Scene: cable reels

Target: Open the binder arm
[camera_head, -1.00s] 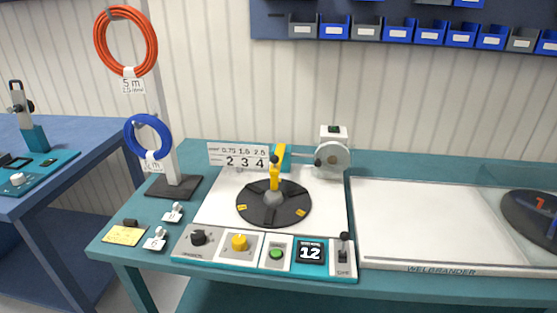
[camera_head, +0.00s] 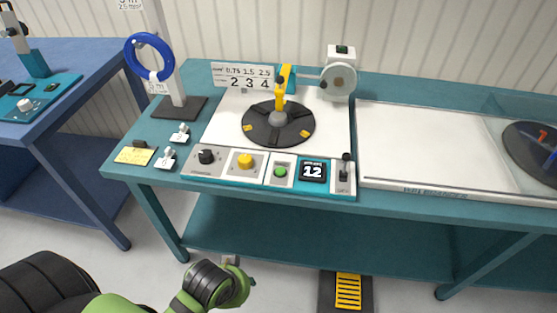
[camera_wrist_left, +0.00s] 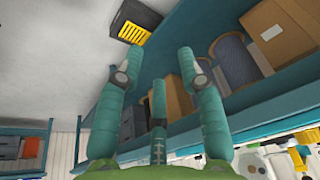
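A yellow arm (camera_head: 281,93) stands upright from the grey hub of a round black disc (camera_head: 255,128) on the workbench. Its top is close to a teal part beside the measuring wheel (camera_head: 341,77). I cannot tell whether this arm is latched. My left arm comes in low in the head view, with its green wrist in front of the bench; its fingers are mostly hidden there. In the left wrist view my left gripper (camera_wrist_left: 155,72) has its teal fingers spread, with nothing between them. It is apart from the yellow arm. My right gripper is not in view.
A control panel with a black knob (camera_head: 206,156), yellow knob (camera_head: 245,160), green button (camera_head: 280,171) and lever (camera_head: 345,168) lines the bench's front. A blue cable ring (camera_head: 149,57) hangs at left. Boxes (camera_wrist_left: 280,35) fill a shelf. A yellow-topped pedal (camera_head: 348,290) is on the floor.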

